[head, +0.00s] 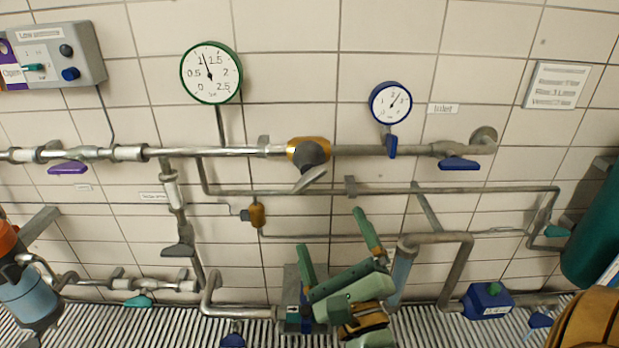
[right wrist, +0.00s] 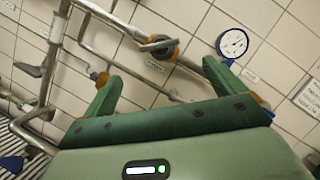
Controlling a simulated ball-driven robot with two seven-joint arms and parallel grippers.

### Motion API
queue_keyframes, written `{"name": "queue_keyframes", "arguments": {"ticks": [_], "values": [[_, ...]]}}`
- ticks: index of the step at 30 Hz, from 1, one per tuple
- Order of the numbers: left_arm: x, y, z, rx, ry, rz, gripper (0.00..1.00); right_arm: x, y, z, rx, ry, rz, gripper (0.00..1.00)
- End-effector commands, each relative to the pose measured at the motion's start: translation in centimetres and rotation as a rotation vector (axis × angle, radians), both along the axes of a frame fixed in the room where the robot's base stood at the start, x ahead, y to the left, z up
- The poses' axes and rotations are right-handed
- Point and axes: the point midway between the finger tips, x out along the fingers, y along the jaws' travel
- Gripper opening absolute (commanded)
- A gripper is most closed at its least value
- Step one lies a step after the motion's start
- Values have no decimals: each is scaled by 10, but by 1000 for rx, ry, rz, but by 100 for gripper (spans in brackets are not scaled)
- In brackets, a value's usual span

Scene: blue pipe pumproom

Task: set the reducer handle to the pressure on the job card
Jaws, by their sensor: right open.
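The reducer (head: 309,150) is a brass body with a dark hub on the upper pipe. Its grey lever handle (head: 311,180) slants down to the left. Both also show in the right wrist view, where the reducer (right wrist: 165,50) lies beyond the fingers. My right gripper (head: 331,230) is open and empty, below the handle and apart from it. The green-rimmed gauge (head: 211,72) reads a little past 1. The blue-rimmed gauge (head: 390,104) points between 2 and 3. A white card (head: 556,85) hangs at the right; its text is too blurred to read. My left gripper is not in view.
A thin pipe (head: 450,190) runs just below the reducer. A small brass fitting (head: 257,215) sits left of my right gripper. Blue-handled valves (head: 458,163) and a purple valve handle (head: 68,168) line the upper pipe. A green tank (head: 596,235) stands at the right.

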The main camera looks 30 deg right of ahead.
Motion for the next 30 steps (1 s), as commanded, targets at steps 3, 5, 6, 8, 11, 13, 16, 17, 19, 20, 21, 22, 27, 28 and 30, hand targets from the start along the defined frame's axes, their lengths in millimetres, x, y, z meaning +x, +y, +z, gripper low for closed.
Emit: {"name": "queue_keyframes", "arguments": {"ticks": [3,5,6,8,11,13,16,17,19,20,21,22,27,28,30], "values": [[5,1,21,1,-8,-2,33,30,-9,17,-2,-4,-2,94],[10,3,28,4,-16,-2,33,44,-13,22,-1,-4,-3,94],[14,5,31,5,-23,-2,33,54,-16,24,-2,-3,-3,94],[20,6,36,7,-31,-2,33,67,-20,28,-1,-3,-2,94],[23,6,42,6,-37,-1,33,87,-25,32,-2,-1,-2,94],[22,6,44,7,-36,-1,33,98,-29,34,-1,-1,-2,94],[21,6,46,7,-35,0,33,109,-32,37,-1,0,-2,94],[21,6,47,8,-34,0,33,111,-33,37,-1,-1,-2,94],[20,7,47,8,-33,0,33,115,-34,37,-1,2,-2,94],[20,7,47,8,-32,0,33,116,-34,38,-1,2,-2,94],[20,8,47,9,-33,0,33,117,-34,38,-1,2,-2,94],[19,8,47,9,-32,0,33,118,-34,38,-1,1,-3,94],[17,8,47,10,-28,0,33,118,-34,37,-1,2,-2,94],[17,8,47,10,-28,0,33,118,-34,37,-1,2,-2,94],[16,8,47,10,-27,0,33,118,-34,37,-1,2,-2,78]]}}
